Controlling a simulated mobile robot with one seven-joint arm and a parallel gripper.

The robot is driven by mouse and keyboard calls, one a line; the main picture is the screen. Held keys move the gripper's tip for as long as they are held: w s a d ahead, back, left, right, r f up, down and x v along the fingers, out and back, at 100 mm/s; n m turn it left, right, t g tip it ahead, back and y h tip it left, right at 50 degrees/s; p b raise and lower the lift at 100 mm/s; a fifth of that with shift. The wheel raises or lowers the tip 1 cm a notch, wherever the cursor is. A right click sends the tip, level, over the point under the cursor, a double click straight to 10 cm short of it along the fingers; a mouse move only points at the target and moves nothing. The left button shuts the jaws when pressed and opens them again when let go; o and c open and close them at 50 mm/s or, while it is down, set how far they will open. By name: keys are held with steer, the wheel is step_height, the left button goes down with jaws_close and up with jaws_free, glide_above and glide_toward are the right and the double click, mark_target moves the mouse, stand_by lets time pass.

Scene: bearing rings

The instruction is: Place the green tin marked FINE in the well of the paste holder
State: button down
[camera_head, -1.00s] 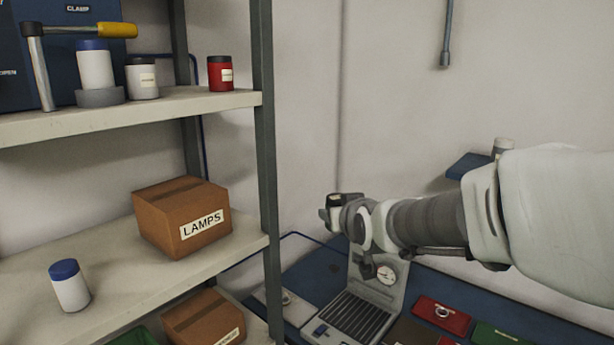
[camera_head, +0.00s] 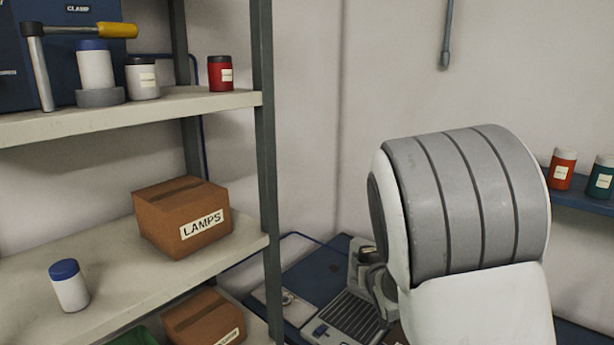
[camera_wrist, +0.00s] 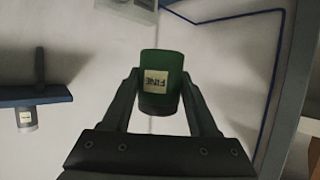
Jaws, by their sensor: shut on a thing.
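A green tin marked FINE (camera_wrist: 163,68) is held between the two fingers of my gripper (camera_wrist: 160,88) in the wrist view. In the head view my arm's large links fill the right centre and hide the gripper and the tin.
The shelving unit (camera_head: 130,118) on the left carries a white tin, a red tin (camera_head: 221,73) and a LAMPS box (camera_head: 185,215). A blue wall shelf (camera_head: 585,203) at right bears red and green tins. A grey machine (camera_head: 345,318) stands low on the bench.

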steer(key=shift+d+f, duration=0.15)
steer(key=shift+r, duration=0.5)
steer(key=f+b, duration=0.3)
steer(key=b, duration=0.1)
steer(key=shift+a+f, duration=0.25)
steer(key=shift+f, duration=0.15)
steer(key=shift+s+f, duration=0.1)
steer(key=shift+f, duration=0.45)
steer(key=s+f, duration=0.6)
steer(key=f, duration=0.6)
steer(key=shift+s+f, duration=0.2)
steer(key=shift+w, duration=0.1)
